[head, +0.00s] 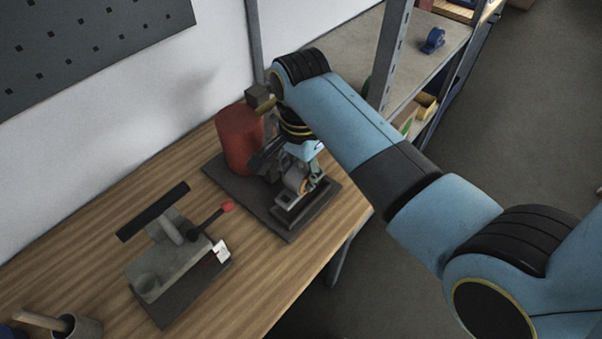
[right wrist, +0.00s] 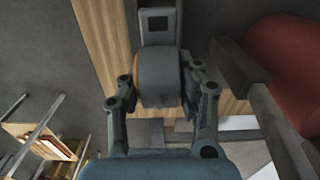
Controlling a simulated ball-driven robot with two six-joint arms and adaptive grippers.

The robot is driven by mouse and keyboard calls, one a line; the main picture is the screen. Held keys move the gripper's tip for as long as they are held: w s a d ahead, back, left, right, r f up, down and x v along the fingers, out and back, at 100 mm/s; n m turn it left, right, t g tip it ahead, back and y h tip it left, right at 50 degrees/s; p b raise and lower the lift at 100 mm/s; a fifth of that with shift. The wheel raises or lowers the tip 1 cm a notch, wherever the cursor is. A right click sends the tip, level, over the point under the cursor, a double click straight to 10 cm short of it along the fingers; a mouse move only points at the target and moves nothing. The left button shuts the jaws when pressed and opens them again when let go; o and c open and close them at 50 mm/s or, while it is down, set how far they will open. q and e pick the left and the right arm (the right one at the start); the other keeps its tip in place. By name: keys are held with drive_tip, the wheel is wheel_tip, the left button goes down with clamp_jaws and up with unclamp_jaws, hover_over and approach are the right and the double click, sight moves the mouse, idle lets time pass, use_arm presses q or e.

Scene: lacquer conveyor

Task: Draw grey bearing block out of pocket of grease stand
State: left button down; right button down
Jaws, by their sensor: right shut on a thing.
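The grease stand (head: 221,172) is a dark base plate on the wooden bench with a tall red cylinder (head: 239,139) at its back. The grey bearing block (head: 294,180), rounded with an orange-brown edge, is at the stand's front right. My right gripper (head: 300,172) comes down over it from above. In the right wrist view the block (right wrist: 160,78) sits between the two fingers, which are shut on it. A grey piece with a dark square recess (right wrist: 157,24) lies just beyond it. Whether the block is still seated in the pocket is unclear. My left gripper is not in view.
A grey press-like fixture (head: 160,262) with a dark bar and red-tipped lever stands on the bench to the left. A cup (head: 78,326) is at the lower left. A metal shelf rack (head: 385,60) stands close behind my right arm.

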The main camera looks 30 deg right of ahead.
sight(301, 164)
drive_tip(key=shift+r, duration=0.1)
drive_tip(key=shift+r, duration=1.45)
